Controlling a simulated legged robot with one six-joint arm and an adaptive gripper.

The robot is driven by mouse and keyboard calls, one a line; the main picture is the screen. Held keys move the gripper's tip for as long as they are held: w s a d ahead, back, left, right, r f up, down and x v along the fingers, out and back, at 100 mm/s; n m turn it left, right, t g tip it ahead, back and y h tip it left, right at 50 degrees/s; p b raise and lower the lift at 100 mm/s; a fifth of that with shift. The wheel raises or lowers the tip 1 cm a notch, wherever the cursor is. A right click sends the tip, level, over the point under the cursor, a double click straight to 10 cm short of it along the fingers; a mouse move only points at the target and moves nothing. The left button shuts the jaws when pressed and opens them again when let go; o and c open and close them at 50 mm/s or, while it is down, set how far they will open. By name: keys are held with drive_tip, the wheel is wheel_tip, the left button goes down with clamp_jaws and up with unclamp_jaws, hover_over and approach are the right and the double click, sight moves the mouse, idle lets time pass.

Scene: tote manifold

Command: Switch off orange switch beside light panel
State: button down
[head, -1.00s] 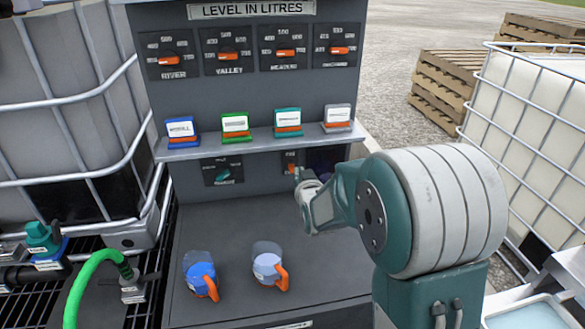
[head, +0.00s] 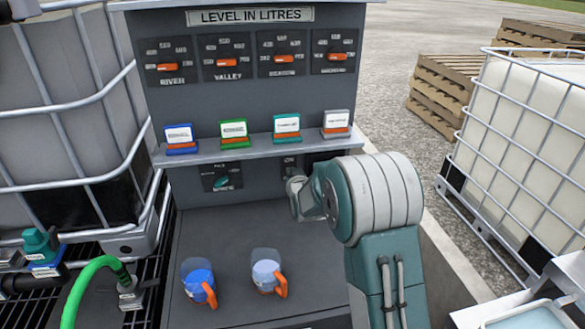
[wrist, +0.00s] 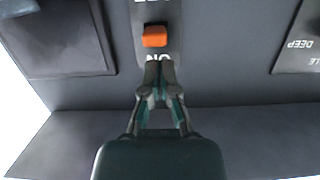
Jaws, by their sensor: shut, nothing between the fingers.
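The orange switch (wrist: 154,36) sits on a dark plate in the wrist view, between lettering cut off at the picture's top edge and an upside-down ON label. My gripper (wrist: 160,68) is shut and empty. Its fingertips overlap the ON label, just below the switch in that picture; I cannot tell whether they touch the plate. In the head view my gripper (head: 294,186) is in front of the lower console face and hides the switch, with the ON label showing above it. A dark panel (wrist: 68,38) is left of the switch plate in the wrist view.
A teal knob (head: 221,182) is left of my gripper. Above is a shelf (head: 205,152) with several coloured card holders. Caged tanks flank the console.

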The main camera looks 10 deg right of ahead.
drive_tip(key=shift+f, duration=0.4)
drive_tip(key=shift+s+f, duration=0.25)
drive_tip(key=shift+f, duration=0.95)
